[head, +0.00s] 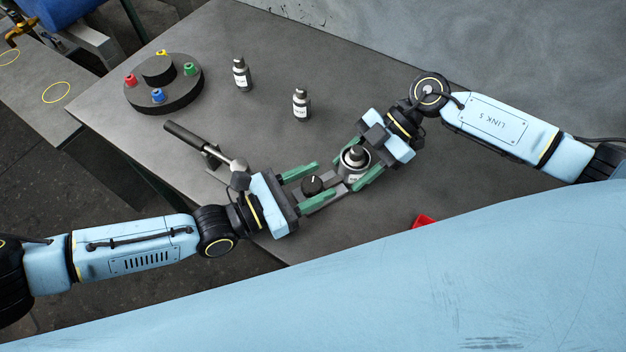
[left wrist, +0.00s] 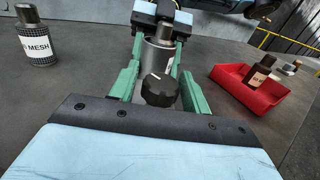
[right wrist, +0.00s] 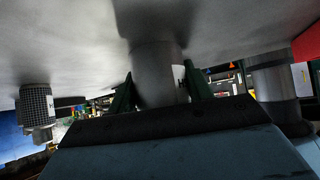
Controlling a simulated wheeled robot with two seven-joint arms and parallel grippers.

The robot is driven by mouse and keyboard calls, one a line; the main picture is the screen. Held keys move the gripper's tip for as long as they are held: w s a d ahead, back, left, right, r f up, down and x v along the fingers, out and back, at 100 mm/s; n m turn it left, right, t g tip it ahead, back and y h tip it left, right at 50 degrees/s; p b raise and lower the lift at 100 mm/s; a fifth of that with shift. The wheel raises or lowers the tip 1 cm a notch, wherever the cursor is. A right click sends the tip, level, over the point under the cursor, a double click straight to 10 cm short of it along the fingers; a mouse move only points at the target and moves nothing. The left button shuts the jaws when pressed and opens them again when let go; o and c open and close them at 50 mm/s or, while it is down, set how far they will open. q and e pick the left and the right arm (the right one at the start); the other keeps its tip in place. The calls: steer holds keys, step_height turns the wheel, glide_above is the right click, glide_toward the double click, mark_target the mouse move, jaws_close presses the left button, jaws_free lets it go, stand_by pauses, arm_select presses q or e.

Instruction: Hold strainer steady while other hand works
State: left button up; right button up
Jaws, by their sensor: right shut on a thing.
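A silver cylindrical strainer body (head: 354,158) with a narrower dark top stands upright near the table's middle. My right gripper (head: 361,166) is shut on it, one green finger on each side. The right wrist view shows the strainer body (right wrist: 158,72) between the fingers, with part of a white label. A black knob (head: 312,184) with a white mark sits beside the strainer on its left side. My left gripper (head: 332,178) is open, its green fingers apart on either side of the knob. The left wrist view shows the knob (left wrist: 160,89) in front of the strainer. Their join is hidden.
Two labelled canisters (head: 242,74) (head: 301,104) stand behind the grippers. A round black stand (head: 163,92) with coloured plugs is at the back left. A black-handled tool (head: 190,137) lies near my left wrist.

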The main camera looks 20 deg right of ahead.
arm_select(q)
steer(key=shift+o, duration=0.9)
steer(key=a, duration=0.4)
steer(key=s+a, duration=0.1)
steer(key=a, duration=0.3)
steer(key=s+a, duration=0.1)
steer(key=a, duration=0.2)
steer(key=shift+s+a, duration=0.2)
steer(key=shift+a, duration=0.2)
